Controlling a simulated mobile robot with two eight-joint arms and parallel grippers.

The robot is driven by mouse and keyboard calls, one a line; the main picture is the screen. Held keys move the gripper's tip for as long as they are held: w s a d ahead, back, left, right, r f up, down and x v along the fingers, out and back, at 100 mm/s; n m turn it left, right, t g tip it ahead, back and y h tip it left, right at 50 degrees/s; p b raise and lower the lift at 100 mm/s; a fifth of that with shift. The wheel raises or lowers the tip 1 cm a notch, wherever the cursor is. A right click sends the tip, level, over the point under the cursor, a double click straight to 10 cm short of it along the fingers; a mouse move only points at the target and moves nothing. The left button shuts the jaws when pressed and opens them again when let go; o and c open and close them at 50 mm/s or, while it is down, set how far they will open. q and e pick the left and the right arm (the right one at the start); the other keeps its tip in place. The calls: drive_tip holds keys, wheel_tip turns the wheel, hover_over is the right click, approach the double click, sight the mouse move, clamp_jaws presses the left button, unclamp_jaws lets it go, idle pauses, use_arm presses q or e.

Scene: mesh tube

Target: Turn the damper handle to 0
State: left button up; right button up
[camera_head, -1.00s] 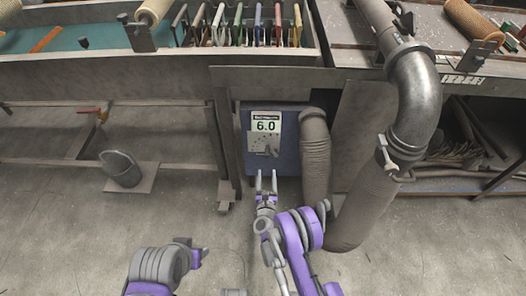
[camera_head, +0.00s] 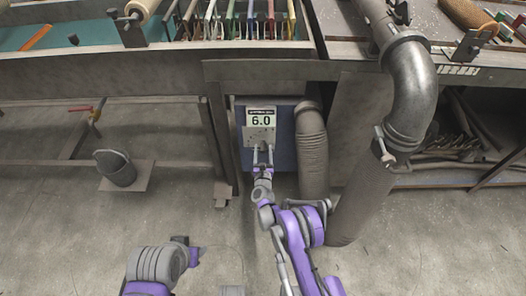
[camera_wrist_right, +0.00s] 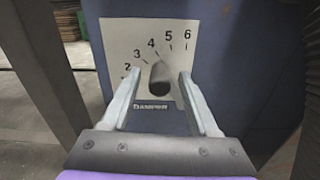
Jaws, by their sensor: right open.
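The damper handle (camera_wrist_right: 160,80) is a dark knob on a pale dial plate (camera_wrist_right: 120,35) lettered DAMPER, with numbers 2 to 6 visible around it. My right gripper (camera_head: 263,149) is open in front of the dial. In the right wrist view, its two fingers (camera_wrist_right: 160,75) are on either side of the handle, with gaps visible. The handle's exact pointing direction and the lower dial numbers cannot be made out.
A ribbed grey hose (camera_head: 312,150) stands close to the right of the box. A brown table leg (camera_head: 220,145) stands to its left, with a bench edge (camera_head: 290,72) above. The floor before the box is open.

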clamp_jaws()
idle(1.4)
